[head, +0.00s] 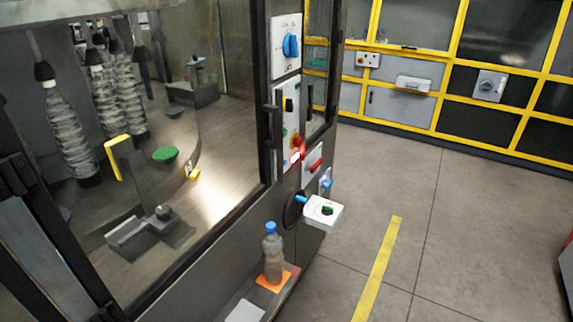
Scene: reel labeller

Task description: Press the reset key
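The machine's control column stands right of its big window. Its upper white panel (286,47) carries a blue rotary knob (290,46). The panel below (284,110) has a black switch (289,105), a red knob-like control (299,144) and a small lit pinkish-white piece (294,157). Lower right are a white plate with a red bar (315,165) and a small plate with a blue part (327,184). A white box (323,213) with a dark green-topped control juts out below. Labels are too small to read, so I cannot tell which is the reset key. Neither gripper is in view.
A bottle with a blue cap (272,254) stands on an orange pad on the low ledge, beside a white card (245,311). Floor with a yellow stripe (379,266) is open to the right. A yellow-framed dark enclosure (450,120) stands at the back.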

